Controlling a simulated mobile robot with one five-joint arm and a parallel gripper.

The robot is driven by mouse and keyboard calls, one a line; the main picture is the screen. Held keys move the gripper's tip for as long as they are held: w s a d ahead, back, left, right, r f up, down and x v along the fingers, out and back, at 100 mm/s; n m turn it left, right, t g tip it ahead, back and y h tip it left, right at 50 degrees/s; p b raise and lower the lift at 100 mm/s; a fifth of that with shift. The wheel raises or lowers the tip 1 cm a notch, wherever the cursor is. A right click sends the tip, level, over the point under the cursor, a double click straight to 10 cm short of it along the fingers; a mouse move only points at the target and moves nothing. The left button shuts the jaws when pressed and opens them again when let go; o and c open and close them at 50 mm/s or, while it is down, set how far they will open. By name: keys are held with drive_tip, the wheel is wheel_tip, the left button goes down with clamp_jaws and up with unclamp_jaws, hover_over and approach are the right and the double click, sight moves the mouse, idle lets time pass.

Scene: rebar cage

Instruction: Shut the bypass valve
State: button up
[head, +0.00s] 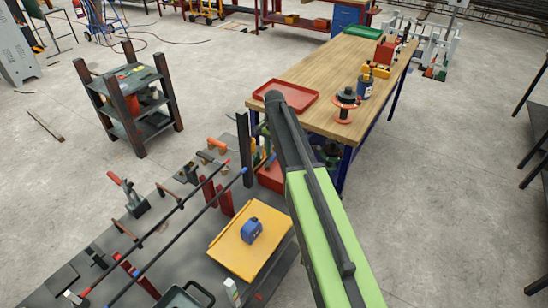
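I cannot pick out a valve for certain in the head view. Two long dark bars (188,222) run diagonally above a dark bench (195,268) at the lower left, with red and blue marks at their ends. A tool with a red handle (118,180) stands at the bench's left edge. An orange-handled item (217,144) lies at its far end. Whether either is a valve handle is too small to tell. My green and black arm crosses the lower middle of the view. My gripper is not in view, and the arm hides part of the floor and benches behind it.
A yellow tray (228,250) holds a blue item (251,230) on the dark bench. A wooden workbench (330,75) beyond carries a red tray (287,92), a red spool (345,105) and bottles. A dark shelf rack (155,125) stands left. Open concrete floor (440,190) lies right.

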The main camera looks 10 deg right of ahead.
clamp_jaws()
idle(1.4)
